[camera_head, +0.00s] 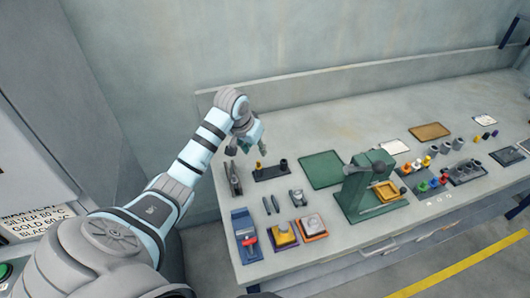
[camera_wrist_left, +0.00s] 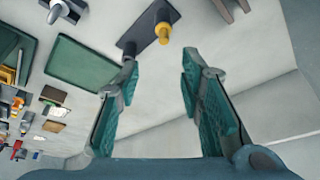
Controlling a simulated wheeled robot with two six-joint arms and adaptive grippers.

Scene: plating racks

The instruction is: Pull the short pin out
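A dark pin block (camera_head: 270,173) lies near the back left of the bench, with small upright pins on it. In the left wrist view the block (camera_wrist_left: 134,42) carries a brass-yellow pin (camera_wrist_left: 163,33) and a dark post (camera_wrist_left: 164,12). I cannot tell for sure which one is the short pin. My left gripper (camera_head: 254,138) is above and behind the block in the head view. In the left wrist view my left gripper (camera_wrist_left: 157,82) is open, its two green fingers wide apart with nothing between them. The pins are apart from the fingers. My right gripper is not in view.
Pliers (camera_head: 234,178) stand left of the block, and a flat green mat (camera_head: 321,170) lies to its right. A green press (camera_head: 368,184) stands further right. A blue holder (camera_head: 246,236) is near the front edge. The wall is close behind my left arm.

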